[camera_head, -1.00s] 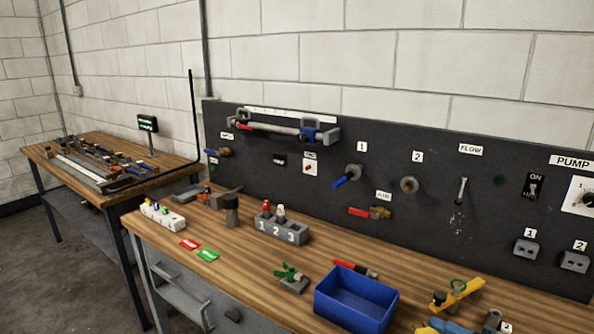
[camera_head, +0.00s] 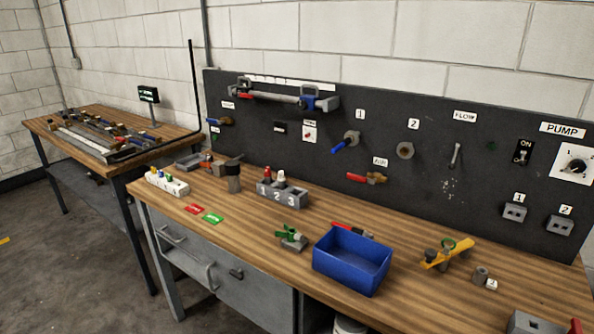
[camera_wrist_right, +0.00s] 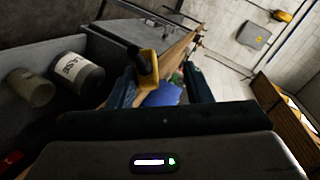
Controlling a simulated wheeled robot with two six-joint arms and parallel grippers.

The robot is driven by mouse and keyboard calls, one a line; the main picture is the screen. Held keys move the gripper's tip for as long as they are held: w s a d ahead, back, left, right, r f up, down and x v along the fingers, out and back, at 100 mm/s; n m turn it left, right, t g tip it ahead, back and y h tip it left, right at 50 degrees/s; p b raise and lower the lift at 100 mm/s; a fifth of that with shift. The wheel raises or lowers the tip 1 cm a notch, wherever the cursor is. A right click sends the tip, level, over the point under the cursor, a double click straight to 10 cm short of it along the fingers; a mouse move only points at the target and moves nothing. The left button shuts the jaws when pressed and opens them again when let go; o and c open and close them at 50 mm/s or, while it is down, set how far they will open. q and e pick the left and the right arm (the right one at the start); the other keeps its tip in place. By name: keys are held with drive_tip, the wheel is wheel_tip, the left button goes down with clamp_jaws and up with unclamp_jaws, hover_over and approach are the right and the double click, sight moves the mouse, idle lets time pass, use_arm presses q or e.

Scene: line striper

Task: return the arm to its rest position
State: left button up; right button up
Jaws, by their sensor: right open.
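My right gripper (camera_wrist_right: 163,78) shows in the right wrist view with its two dark blue fingers apart. I see nothing held between them. Beyond the fingers are a blue bin (camera_wrist_right: 163,96) and a yellow item with a dark top (camera_wrist_right: 148,66), which overlaps the gap near the left finger. Neither arm shows in the head view, so my left gripper is out of sight. In the head view the blue bin (camera_head: 350,262) stands empty on the bench, with a yellow-handled part (camera_head: 446,253) to its right.
The wooden workbench (camera_head: 420,290) runs below a dark panel (camera_head: 300,150) of valves and switches. A numbered grey block (camera_head: 282,195) and a green clamp-like part (camera_head: 291,238) sit on it. A labelled tin (camera_wrist_right: 78,78) stands at left in the wrist view.

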drive_tip(key=s+f+n+g+h, duration=0.2)
drive_tip(key=s+f+n+h, duration=0.1)
drive_tip(key=s+f+h, duration=0.5)
drive_tip(key=s+d+f+g+h, duration=0.2)
drive_tip(key=s+d+f+h, duration=0.25)
drive_tip(key=s+d, duration=0.25)
wheel_tip(320, 180, down, 29)
drive_tip(key=d+g, duration=0.1)
drive_tip(key=d, duration=0.1)
drive_tip(key=s+d+f+m+g, duration=0.1)
drive_tip(key=s+f, duration=1.7)
drive_tip(key=f, duration=0.1)
drive_tip(key=shift+s+d+f+g, duration=0.25)
drive_tip(key=shift+g, duration=0.05)
drive_tip(key=shift+s, duration=0.1)
